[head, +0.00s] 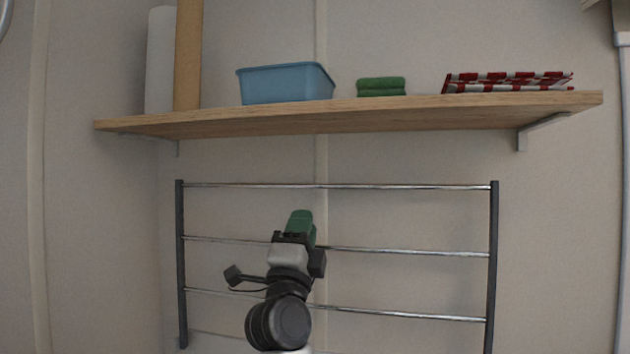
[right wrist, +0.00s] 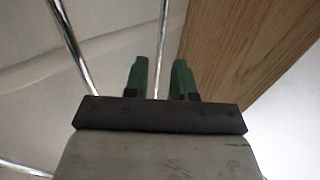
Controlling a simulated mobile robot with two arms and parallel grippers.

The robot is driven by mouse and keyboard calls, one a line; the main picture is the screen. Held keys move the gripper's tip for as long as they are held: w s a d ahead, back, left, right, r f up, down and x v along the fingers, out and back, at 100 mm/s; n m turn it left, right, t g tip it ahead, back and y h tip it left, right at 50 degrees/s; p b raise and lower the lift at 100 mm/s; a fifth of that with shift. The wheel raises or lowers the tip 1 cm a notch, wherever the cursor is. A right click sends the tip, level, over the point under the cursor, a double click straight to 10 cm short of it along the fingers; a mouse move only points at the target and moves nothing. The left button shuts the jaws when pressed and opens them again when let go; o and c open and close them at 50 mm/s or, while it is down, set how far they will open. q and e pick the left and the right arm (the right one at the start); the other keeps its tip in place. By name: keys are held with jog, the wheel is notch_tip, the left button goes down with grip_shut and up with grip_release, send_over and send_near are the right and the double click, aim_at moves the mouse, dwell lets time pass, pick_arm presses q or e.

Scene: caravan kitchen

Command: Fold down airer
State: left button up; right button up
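The airer (head: 494,240) is a wall rack of dark side posts and thin chrome rails. It stands upright, close to flat against the wall below the shelf in the head view. My right gripper (head: 300,225) is in front of the airer, left of its middle, pointing up with its green fingers between the top rail and the second rail. In the right wrist view the two green fingers (right wrist: 160,78) are apart. A chrome rail (right wrist: 163,40) shows in line with the gap between them; I cannot tell whether it touches either finger. My left gripper is not in view.
A wooden shelf (head: 350,115) juts out above the airer. On it are a blue tub (head: 288,84), folded green cloths (head: 381,87), a red-and-white checked cloth (head: 508,82), a white roll (head: 160,60) and a tan board or tube (head: 188,55). A bracket (head: 522,140) supports its right end.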

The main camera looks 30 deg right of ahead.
aim_at(313, 187)
jog(key=p+x, duration=0.3)
jog(key=x, duration=0.6)
jog(key=shift+w+d+r, duration=0.1)
jog(key=shift+r, duration=0.25)
grip_shut()
jog(key=shift+f, duration=0.1)
